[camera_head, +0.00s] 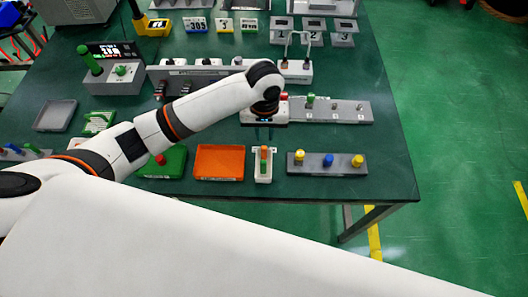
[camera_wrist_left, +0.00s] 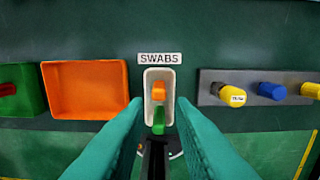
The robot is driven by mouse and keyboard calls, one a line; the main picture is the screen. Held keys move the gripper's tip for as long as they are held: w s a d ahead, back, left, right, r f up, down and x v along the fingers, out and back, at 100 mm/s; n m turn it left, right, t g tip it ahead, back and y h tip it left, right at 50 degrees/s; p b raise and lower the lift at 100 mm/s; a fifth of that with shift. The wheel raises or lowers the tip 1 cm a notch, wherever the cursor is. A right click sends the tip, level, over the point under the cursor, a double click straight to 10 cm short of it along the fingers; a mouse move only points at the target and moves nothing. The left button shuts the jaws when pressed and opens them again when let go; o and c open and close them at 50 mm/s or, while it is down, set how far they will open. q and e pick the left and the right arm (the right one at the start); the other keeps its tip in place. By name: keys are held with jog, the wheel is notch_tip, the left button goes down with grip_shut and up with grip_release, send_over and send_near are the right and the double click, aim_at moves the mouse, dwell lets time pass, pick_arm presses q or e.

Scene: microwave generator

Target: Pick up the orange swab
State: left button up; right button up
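The orange swab (camera_wrist_left: 159,91) stands in a small white holder (camera_wrist_left: 149,77) under a "SWABS" label, beside a green swab (camera_wrist_left: 158,120). The holder also shows in the head view (camera_head: 257,177), near the table's front edge between an orange tray and a grey rack. My left gripper (camera_head: 264,120) hangs above the table behind the holder in the head view. In the left wrist view its two teal fingers (camera_wrist_left: 160,108) are spread apart with nothing between them, and the swabs show beyond the fingertips. My right gripper is not in view.
An orange tray (camera_head: 220,162) and a green tray (camera_head: 165,163) lie left of the holder. A grey rack (camera_head: 308,167) with yellow and blue caps is on the right.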

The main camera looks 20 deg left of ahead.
aim_at(264, 147)
pick_arm(q)
notch_tip(264, 147, down, 4)
jog(key=shift+f, duration=0.25)
jog(key=f+p, duration=0.1)
jog(key=f, duration=0.3)
jog(key=shift+s+f+p, duration=0.1)
jog(key=shift+s+p, duration=0.1)
jog(key=shift+p, duration=0.15)
jog(key=shift+f, duration=0.5)
grip_shut()
